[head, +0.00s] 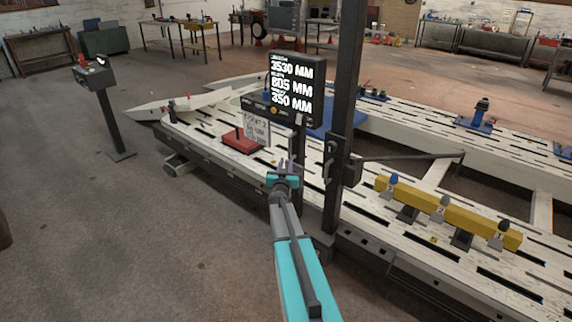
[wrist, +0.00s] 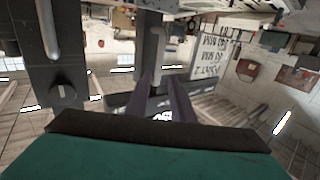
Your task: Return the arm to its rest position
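My arm reaches forward from the bottom of the head view, with grey and teal links. My gripper (head: 284,166) is at its far end, in front of the slotted frame bench (head: 340,185) and left of a dark upright post (head: 341,130). In the wrist view, the two dark fingers of my gripper (wrist: 164,88) stand apart with a gap between them. I see nothing held in the gap.
A black display (head: 292,85) with white numbers and a white sign (head: 256,129) on a red base (head: 241,141) stand beyond my gripper. A yellow bar (head: 465,220) lies right on the bench. A pedestal (head: 108,115) stands left. The floor (head: 130,230) at left is clear.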

